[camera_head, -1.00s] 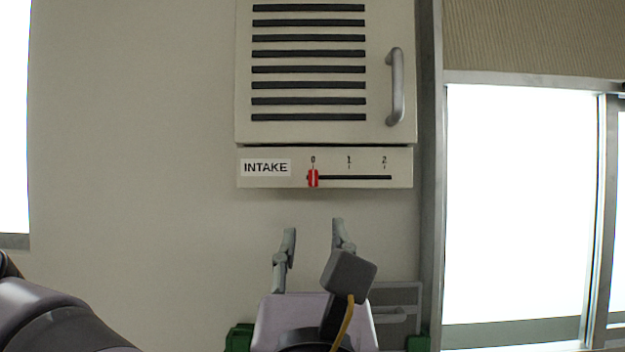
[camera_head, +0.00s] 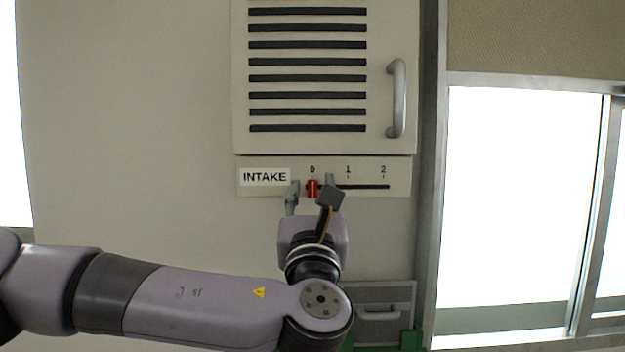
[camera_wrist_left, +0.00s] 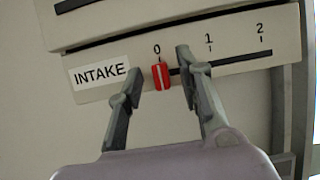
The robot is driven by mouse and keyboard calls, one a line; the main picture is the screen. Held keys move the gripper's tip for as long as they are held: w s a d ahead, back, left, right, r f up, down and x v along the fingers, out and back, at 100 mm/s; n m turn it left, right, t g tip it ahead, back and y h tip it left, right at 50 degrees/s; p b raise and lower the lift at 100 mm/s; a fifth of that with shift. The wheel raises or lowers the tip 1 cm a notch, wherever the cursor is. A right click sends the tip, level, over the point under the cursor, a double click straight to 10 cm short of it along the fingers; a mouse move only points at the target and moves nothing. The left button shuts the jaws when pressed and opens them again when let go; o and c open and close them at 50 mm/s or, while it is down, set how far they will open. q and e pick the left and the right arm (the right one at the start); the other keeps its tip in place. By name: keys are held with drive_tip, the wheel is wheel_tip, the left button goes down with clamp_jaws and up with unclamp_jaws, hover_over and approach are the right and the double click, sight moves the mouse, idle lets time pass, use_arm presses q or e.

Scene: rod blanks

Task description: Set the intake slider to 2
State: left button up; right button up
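The intake panel (camera_head: 355,164) is a pale strip on the wall with an INTAKE label (camera_head: 264,177) and marks 0, 1 and 2 along a dark slot (camera_head: 365,187). The red slider knob (camera_head: 312,189) stands at 0. It also shows in the left wrist view (camera_wrist_left: 161,76). My left gripper (camera_head: 311,185) is open, with one finger on each side of the knob. In the left wrist view, gaps show between the knob and both fingertips (camera_wrist_left: 158,72). My right gripper is not in view.
A slatted vent cabinet (camera_head: 378,30) with a vertical handle (camera_head: 397,98) is directly above the panel. A grey box with a handle (camera_head: 380,312) and green parts is low behind my arm. A bright window (camera_head: 515,200) is at right.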

use_arm(q)
drive_tip(key=shift+w, duration=0.25)
drive_tip(key=shift+c, duration=0.5)
clamp_jaws()
